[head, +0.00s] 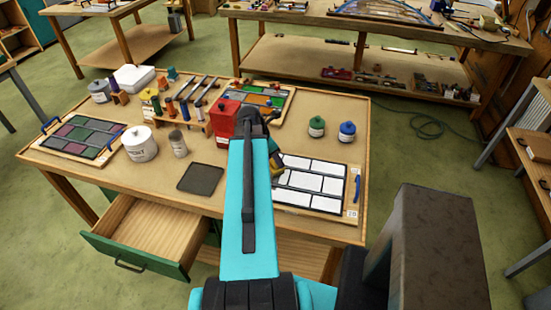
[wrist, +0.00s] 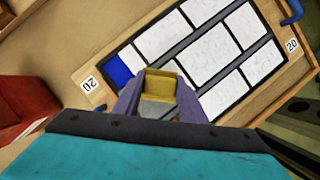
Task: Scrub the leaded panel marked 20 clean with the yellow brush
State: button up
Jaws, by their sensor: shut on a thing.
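The leaded panel marked 20 (head: 313,185) lies at the right front of the workbench. It has dark lead lines and mostly white-covered panes; it also shows in the wrist view (wrist: 210,50). One corner pane (wrist: 119,72) shows blue where its surface is bare, near the left "20" label. My gripper (wrist: 160,84) is shut on the yellow brush (wrist: 161,86), over the panel's near left edge. In the head view the brush (head: 276,170) shows partly beside my arm, at the panel's left end. Whether the brush touches the glass I cannot tell.
A red container (head: 223,118) stands left of my arm and shows in the wrist view (wrist: 22,100). A dark square pad (head: 201,179), a white tub (head: 139,144) and green and blue jars (head: 347,131) stand around. An open drawer (head: 145,235) juts out front left.

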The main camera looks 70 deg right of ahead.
jog(key=shift+w+d, duration=0.1)
jog(key=shift+d, duration=1.35)
jog(key=shift+d, duration=0.1)
jog(key=shift+w+d, duration=0.1)
jog(key=shift+d, duration=1.3)
jog(key=shift+d, duration=0.15)
jog(key=shift+w+d, duration=0.1)
jog(key=shift+d, duration=1.25)
jog(key=shift+s, duration=1.3)
jog(key=shift+s, duration=0.1)
jog(key=shift+s+d, duration=0.15)
jog(key=shift+s, duration=1)
